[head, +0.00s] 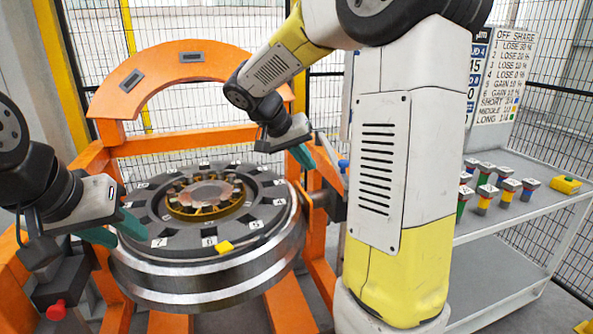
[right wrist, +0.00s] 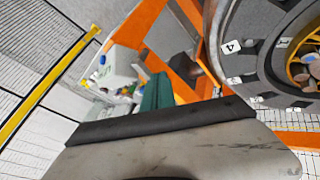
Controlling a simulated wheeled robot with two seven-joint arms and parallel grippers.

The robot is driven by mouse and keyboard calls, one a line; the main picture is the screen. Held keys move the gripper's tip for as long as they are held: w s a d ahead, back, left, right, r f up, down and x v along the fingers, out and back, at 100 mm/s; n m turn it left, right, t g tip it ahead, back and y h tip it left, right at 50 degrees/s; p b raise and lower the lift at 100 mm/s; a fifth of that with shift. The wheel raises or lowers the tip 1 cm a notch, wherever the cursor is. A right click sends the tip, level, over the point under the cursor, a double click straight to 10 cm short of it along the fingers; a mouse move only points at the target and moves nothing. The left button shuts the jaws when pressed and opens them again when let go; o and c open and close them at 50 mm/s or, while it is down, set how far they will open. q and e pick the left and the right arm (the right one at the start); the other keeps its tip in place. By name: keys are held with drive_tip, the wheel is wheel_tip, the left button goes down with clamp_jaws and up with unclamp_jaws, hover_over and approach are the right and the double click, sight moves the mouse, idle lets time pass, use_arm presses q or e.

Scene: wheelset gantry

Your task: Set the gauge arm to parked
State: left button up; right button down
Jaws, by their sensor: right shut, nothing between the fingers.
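The wheelset (head: 205,265) lies flat in an orange gantry, with a numbered dark ring on top. No part is labelled as the gauge arm; a dark bracket (head: 336,206) with a blue knob (head: 343,163) above it stands at the gantry's right side and may belong to it. My right gripper (head: 303,158) is shut and empty, left of the blue knob and above the wheel's right rim. In the right wrist view, its teal fingers (right wrist: 157,92) are together near the orange frame. My left gripper (head: 115,232) appears open, with its teal fingers apart, at the wheel's left edge.
An orange arch (head: 190,66) with dark insets rises behind the wheel. A red knob (head: 57,309) is at lower left. A grey shelf (head: 545,205) at right carries several coloured pieces. Mesh fencing stands behind.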

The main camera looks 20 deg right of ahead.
drive_tip(key=c, duration=2.2)
unclamp_jaws()
drive_tip(key=shift+s+a+r, duration=0.1)
drive_tip(key=shift+a+r, duration=0.2)
drive_tip(key=shift+r, duration=0.1)
drive_tip(key=c, duration=1.8)
unclamp_jaws()
drive_tip(key=shift+r, duration=0.15)
drive_tip(key=o, duration=0.7)
drive_tip(key=d, duration=0.1)
drive_tip(key=w+d+m+y, duration=0.1)
drive_tip(key=d+m, duration=0.1)
drive_tip(key=shift+w+d+r, duration=0.15)
drive_tip(key=shift+d+r, duration=0.15)
drive_tip(key=shift+r, duration=0.1)
drive_tip(key=m+y, duration=0.2)
drive_tip(key=m, duration=0.2)
approach(344, 161)
drive_tip(key=x, duration=0.8)
drive_tip(key=shift+w+d+f, duration=0.1)
drive_tip(key=shift+d+f, duration=0.05)
drive_tip(key=shift+f, duration=0.1)
clamp_jaws()
